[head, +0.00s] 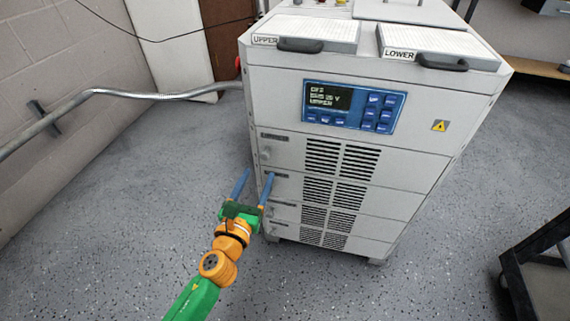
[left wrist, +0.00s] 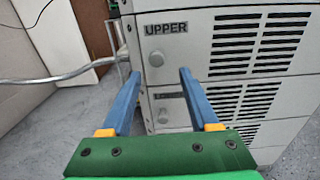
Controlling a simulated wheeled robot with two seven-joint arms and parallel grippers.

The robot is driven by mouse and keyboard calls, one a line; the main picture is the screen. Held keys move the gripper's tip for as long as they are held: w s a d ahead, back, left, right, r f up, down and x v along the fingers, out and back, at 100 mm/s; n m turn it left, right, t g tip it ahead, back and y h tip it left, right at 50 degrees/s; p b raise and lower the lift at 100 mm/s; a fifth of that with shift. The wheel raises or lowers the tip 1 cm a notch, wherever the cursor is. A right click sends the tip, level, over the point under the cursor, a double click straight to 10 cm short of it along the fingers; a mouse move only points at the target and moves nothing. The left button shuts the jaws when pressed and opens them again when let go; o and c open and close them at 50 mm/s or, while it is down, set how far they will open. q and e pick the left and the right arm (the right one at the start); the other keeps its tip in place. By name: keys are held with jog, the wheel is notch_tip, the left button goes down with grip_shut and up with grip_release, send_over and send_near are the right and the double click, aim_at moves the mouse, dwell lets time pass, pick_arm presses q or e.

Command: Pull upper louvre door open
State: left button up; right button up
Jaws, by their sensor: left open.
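The upper louvre door (head: 410,166) is the pale panel below the blue display on the cabinet front. It appears shut, flush with the front. Its round grey knob (head: 265,154) is at the left end. In the left wrist view the knob (left wrist: 156,58) sits under the "UPPER" label (left wrist: 166,28). My left gripper (head: 256,174) is open and empty at the cabinet's left front edge, its blue fingers pointing at the front. In the left wrist view the upper knob shows just above the gap between the fingertips (left wrist: 160,74). My right gripper is not in view.
A second knob (left wrist: 163,115) shows lower down between the fingers. The cabinet top has lids with black handles (head: 300,45). A blue display panel (head: 353,106) is above the doors. A metal conduit (head: 150,95) runs at left. A dark cart (head: 515,265) stands right. Floor in front is clear.

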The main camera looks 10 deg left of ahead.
aim_at(264, 158)
pick_arm(q)
jog(key=w, duration=0.3)
jog(key=w+b, duration=0.1)
jog(key=w, duration=0.2)
jog(key=shift+w+a, duration=0.2)
jog(key=shift+w, duration=0.15)
grip_shut()
dwell(1.0)
